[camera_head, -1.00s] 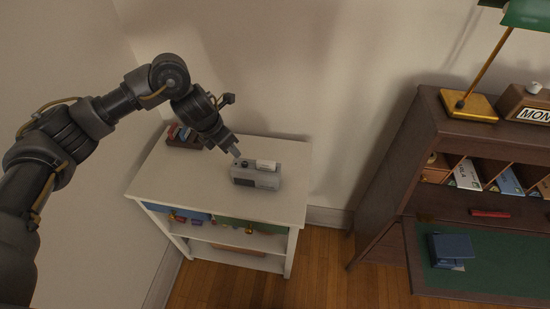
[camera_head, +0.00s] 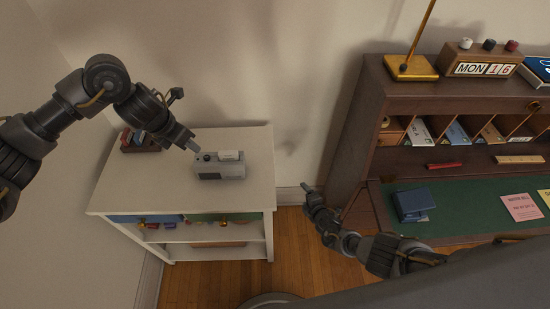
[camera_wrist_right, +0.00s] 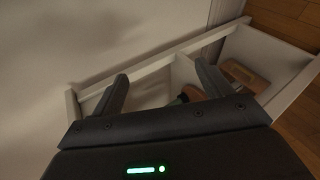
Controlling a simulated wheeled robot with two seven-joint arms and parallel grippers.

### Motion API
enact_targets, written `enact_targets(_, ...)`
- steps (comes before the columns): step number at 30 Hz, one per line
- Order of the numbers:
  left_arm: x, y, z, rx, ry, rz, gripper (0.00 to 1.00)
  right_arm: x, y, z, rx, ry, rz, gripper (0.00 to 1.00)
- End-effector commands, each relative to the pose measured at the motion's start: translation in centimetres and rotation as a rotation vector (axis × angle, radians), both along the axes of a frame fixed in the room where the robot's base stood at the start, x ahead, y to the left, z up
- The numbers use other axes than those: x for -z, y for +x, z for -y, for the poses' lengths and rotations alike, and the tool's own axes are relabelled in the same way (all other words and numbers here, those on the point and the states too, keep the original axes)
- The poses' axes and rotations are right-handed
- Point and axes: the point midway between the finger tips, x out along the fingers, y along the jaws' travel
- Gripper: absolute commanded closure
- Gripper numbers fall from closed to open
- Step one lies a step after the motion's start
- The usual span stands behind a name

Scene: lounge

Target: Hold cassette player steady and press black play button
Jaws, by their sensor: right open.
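The cassette player (camera_head: 220,172), a small grey box, sits on top of the white shelf unit (camera_head: 125,190). A dark round knob or button (camera_head: 206,156) shows at its upper left. A black play button is too small to make out. My left gripper (camera_head: 193,147) hangs at the player's upper left, its tip close to that corner; contact and jaw state are unclear. My right gripper (camera_head: 306,187) is open and empty, right of the shelf unit and apart from the player. In the right wrist view its two fingers (camera_wrist_right: 163,86) are spread.
A small rack of cassettes (camera_head: 140,140) stands at the unit's back left. Blue and green bins (camera_head: 145,218) sit below. A wooden desk (camera_head: 365,120) with a lamp (camera_head: 412,68), calendar (camera_head: 482,66) and blue box (camera_head: 412,204) stands at right. Wood floor lies between.

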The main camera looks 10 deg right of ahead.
Motion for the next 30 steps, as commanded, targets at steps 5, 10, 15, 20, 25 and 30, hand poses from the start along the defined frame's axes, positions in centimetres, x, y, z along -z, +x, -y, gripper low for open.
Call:
enact_targets(5,0.0,0.0,0.0,0.0,0.0,0.0,0.64,-8.5,8.1,-2.1,-0.239,-0.248,0.284,0.22)
enact_targets(10,0.0,0.0,0.0,0.0,0.0,0.0,0.64,-17.3,12.2,-5.9,-0.534,-0.512,0.647,0.22)
enact_targets(15,0.0,0.0,0.0,0.0,0.0,0.0,0.64,-23.3,9.6,-10.6,-0.911,-0.715,1.067,0.22)
enact_targets(20,0.0,0.0,0.0,0.0,0.0,0.0,0.64,-25.3,5.9,-12.3,-1.172,-0.827,1.348,0.22)
enact_targets(25,0.0,0.0,0.0,0.0,0.0,0.0,0.64,-25.7,3.5,-12.4,-1.322,-0.874,1.504,0.22)
enact_targets(30,0.0,0.0,0.0,0.0,0.0,0.0,0.64,-25.7,2.8,-12.4,-1.359,-0.883,1.543,0.22)
